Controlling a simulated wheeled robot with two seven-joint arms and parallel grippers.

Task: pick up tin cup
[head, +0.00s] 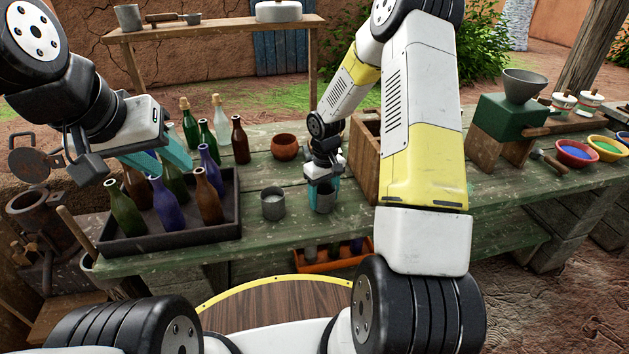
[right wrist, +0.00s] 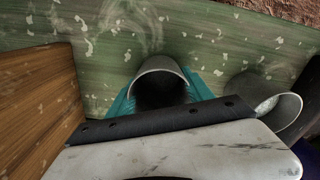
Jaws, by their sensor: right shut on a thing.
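A grey tin cup (head: 322,204) stands upright near the front edge of the green table, just left of the wooden box. My right gripper (head: 323,186) is shut on it from above, and its teal fingers lie on both sides of the cup. In the right wrist view the cup's rim (right wrist: 158,65) shows between the fingers, its inside dark. Whether its base touches the table is hard to tell. A second grey cup (head: 272,204) stands to its left and also shows in the right wrist view (right wrist: 268,98). My left gripper (head: 160,160) is open and empty above the bottle tray.
A dark tray (head: 170,238) with several bottles stands at left. A brown clay pot (head: 285,147) sits behind the cups. The wooden box (head: 367,165) stands close right of my right gripper. The green table (head: 285,232) is clear in front of the cups.

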